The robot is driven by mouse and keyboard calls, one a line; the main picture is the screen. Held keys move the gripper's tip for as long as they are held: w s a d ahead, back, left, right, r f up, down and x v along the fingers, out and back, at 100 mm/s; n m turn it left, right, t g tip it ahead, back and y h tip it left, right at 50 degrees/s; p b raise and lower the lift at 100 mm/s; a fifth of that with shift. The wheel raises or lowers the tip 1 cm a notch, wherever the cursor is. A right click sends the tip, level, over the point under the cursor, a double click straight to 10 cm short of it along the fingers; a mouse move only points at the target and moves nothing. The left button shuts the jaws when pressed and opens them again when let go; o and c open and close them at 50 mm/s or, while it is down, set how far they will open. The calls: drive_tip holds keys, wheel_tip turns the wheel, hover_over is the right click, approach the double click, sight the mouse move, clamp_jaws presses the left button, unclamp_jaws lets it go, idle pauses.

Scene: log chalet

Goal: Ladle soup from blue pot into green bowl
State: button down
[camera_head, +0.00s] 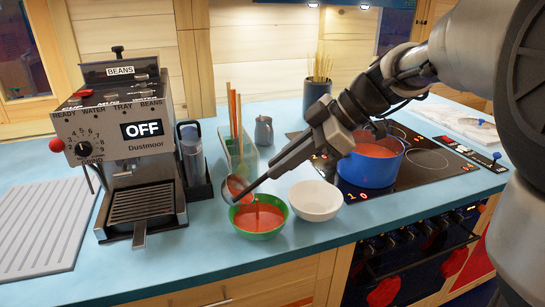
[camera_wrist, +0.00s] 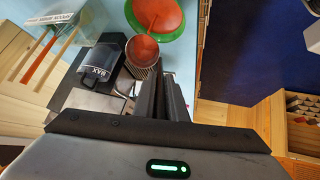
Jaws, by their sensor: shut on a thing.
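The blue pot (camera_head: 367,172) stands on the hob with red soup inside. The green bowl (camera_head: 262,234) sits on the counter to its left, with red soup in it. My gripper (camera_head: 278,172) is shut on the handle of the ladle (camera_head: 238,192). The ladle's cup is tilted above the green bowl's rim and holds red soup. A thin red stream shows between the cup and the bowl. In the wrist view, the ladle cup (camera_wrist: 143,53) is beyond my fingers (camera_wrist: 165,98), overlapping the near edge of the green bowl (camera_wrist: 186,31).
A white bowl (camera_head: 315,201) stands close right of the green bowl. A coffee machine (camera_head: 127,145) and a holder with tall sticks (camera_head: 241,158) stand at left. A small grey jug (camera_head: 264,131) is behind. The counter's front edge is close to the green bowl.

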drive_tip(key=d+b, duration=0.2)
drive_tip(key=b, duration=0.1)
drive_tip(key=s+d+b, duration=0.1)
drive_tip(key=d+b, duration=0.1)
drive_tip(key=shift+f, duration=0.35)
idle(1.8)
drive_tip(key=shift+r+y, duration=0.1)
drive_tip(key=shift+y, duration=0.2)
drive_tip(key=shift+r+p, duration=1.6)
drive_tip(key=shift+r, duration=1.05)
